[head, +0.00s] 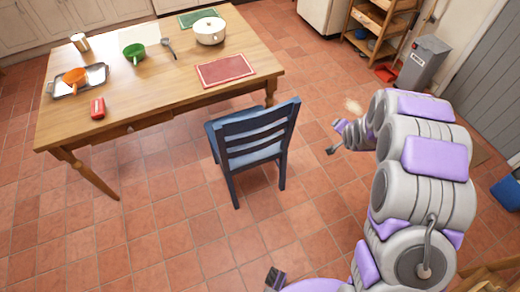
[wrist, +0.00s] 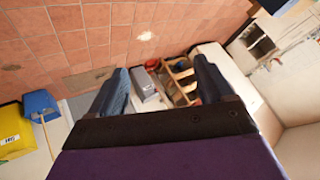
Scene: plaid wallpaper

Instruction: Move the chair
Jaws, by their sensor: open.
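The blue wooden chair (head: 255,140) stands upright in the middle of the floor in the head view, its slatted back toward me. Its seat faces the wooden table and its front is close to the table's near edge. My gripper (head: 332,137) is to the right of the chair, apart from it and empty. In the wrist view my gripper (wrist: 158,85) shows two dark fingers spread wide with nothing between them. The chair is not in the wrist view.
The table (head: 150,85) bears a white pot (head: 210,31), a red mat (head: 225,69) and a tray (head: 92,82). A grey bin (head: 423,63) and a wooden shelf (head: 380,22) stand at the back right. Tiled floor is clear left and in front of the chair.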

